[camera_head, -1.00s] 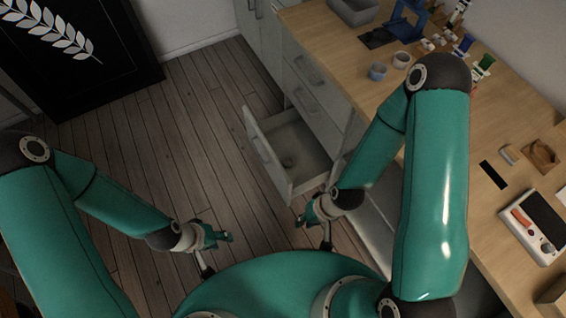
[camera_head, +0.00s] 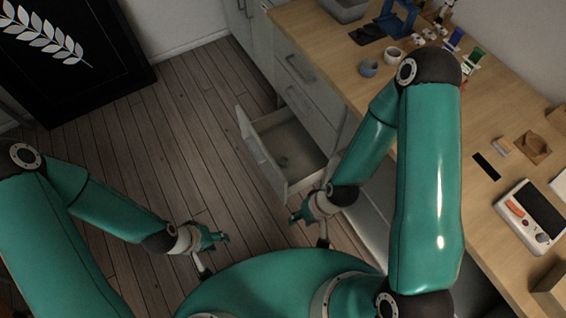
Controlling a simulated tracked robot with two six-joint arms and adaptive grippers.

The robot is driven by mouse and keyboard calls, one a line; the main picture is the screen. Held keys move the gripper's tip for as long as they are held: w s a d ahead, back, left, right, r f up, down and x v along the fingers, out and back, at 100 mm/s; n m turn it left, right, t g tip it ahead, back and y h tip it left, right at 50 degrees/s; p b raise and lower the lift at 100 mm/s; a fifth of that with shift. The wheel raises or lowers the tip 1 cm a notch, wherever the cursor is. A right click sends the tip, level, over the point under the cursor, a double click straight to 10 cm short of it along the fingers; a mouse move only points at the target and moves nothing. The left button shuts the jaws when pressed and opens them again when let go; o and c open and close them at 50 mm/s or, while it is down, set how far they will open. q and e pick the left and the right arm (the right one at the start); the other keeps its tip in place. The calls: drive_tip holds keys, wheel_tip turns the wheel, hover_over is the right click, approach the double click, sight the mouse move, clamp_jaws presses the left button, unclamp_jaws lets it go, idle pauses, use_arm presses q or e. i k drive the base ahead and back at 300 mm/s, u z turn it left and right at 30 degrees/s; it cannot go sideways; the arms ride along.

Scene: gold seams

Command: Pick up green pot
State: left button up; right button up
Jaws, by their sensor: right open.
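A small green item (camera_head: 476,55), which may be the green pot, stands on the wooden worktop at the upper right. It is partly behind my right arm's elbow and too small to tell its shape. My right gripper (camera_head: 308,230) is open and empty, low beside the open drawer, well away from the green item. My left gripper (camera_head: 214,256) has its fingers apart and is empty over the floor, farther left.
The worktop (camera_head: 470,120) runs along the right. It carries a grey cup (camera_head: 368,68), a beige cup (camera_head: 391,57), a blue stand (camera_head: 396,20) and a white device (camera_head: 532,216). An open drawer (camera_head: 285,150) juts into the floor space. The plank floor is clear at left.

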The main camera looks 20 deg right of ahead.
sight(283, 160)
drive_tip(key=z, duration=1.65)
drive_tip(key=i, duration=0.1)
drive_tip(key=u, duration=3.1)
drive_tip(key=i, duration=2.3)
drive_tip(key=z, duration=2.75)
drive_tip(key=i, duration=0.55)
drive_tip(key=z, duration=0.2)
